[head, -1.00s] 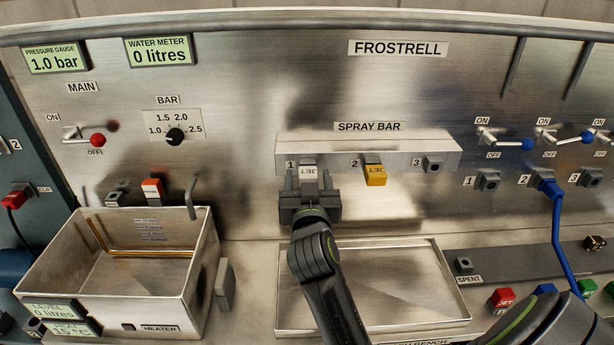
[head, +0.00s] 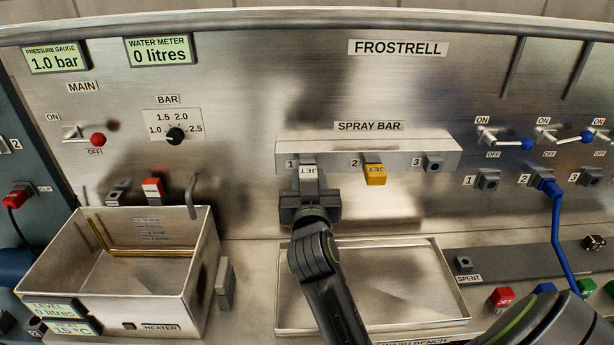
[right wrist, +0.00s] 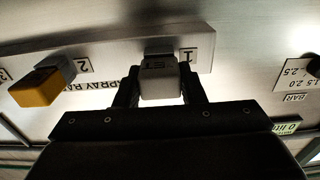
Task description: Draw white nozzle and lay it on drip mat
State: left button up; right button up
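My left gripper is not in view. Below the bar lies a shallow metal tray (head: 280,290), empty. Nothing is labelled as the drip mat, and I cannot tell whether the tray is it.
A yellow nozzle (head: 375,175) is in socket 2; socket 3 (head: 432,164) is empty. An open metal basin (head: 208,270) stands left of the tray. A dark strip (head: 520,262) labelled SPENT, with several coloured nozzles near it, lies to the right. A blue hose (head: 558,230) hangs there.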

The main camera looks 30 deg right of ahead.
grip_shut()
jog(key=v, duration=0.6)
dwell(0.9)
jog(key=shift+s+f, duration=0.1)
jog(key=w+a+r+n+t+y+b, duration=0.1)
jog(key=w+a+n+t+y+b, duration=0.1)
jog(key=a+n+y, duration=0.4)
jog(key=w+a+y+b, duration=0.1)
jog(key=a+y+b, duration=0.1)
jog(key=y, duration=0.1)
jog(key=shift+w, duration=0.2)
dwell(0.8)
